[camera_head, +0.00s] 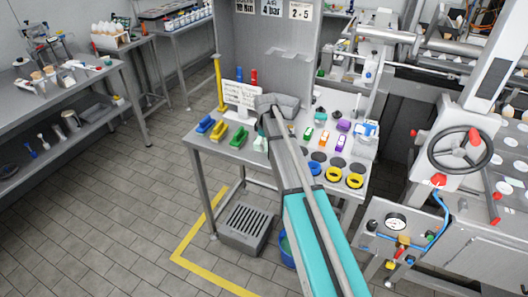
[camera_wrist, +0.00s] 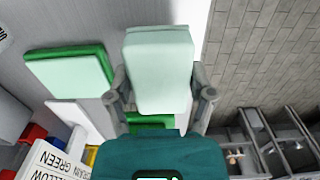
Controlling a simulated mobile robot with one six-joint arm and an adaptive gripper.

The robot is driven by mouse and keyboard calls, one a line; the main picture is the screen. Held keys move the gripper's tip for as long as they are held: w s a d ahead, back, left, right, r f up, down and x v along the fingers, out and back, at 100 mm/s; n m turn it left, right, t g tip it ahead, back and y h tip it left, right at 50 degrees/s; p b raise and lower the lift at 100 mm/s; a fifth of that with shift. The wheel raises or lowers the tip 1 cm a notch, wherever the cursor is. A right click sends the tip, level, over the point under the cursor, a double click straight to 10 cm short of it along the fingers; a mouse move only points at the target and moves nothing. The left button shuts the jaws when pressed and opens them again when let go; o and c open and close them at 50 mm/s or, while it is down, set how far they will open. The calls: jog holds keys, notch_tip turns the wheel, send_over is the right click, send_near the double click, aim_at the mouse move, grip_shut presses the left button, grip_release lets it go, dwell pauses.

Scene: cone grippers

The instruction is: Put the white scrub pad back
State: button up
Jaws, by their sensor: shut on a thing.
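The white scrub pad (camera_wrist: 160,70) is between the two grey fingers of my gripper (camera_wrist: 160,97) in the wrist view. The fingers are shut on its sides, and its face looks white with a pale green tint. A small part of it seems to show beside my arm in the head view (camera_head: 260,144), near the table's left front edge. My arm hides most of the gripper there. I cannot tell whether the held pad touches the table.
The grey table (camera_head: 200,143) also bears a blue pad (camera_head: 205,125), a white sign (camera_head: 239,95), a grey bin (camera_head: 277,104) and several coloured items on the right. Yellow rings (camera_head: 355,181) sit at the front right. A grey crate (camera_head: 247,228) stands below; floor is open at left.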

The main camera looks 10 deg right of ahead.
aim_at(264, 156)
jog(key=shift+w+a+f+b, duration=0.2)
jog(key=shift+w+f+b, duration=0.1)
jog(key=shift+f+b, duration=1.7)
jog(key=shift+f, duration=0.1)
jog(key=o, duration=1)
jog(key=shift+c, duration=0.2)
notch_tip(264, 156, up, 12)
jog(key=p, duration=1.2)
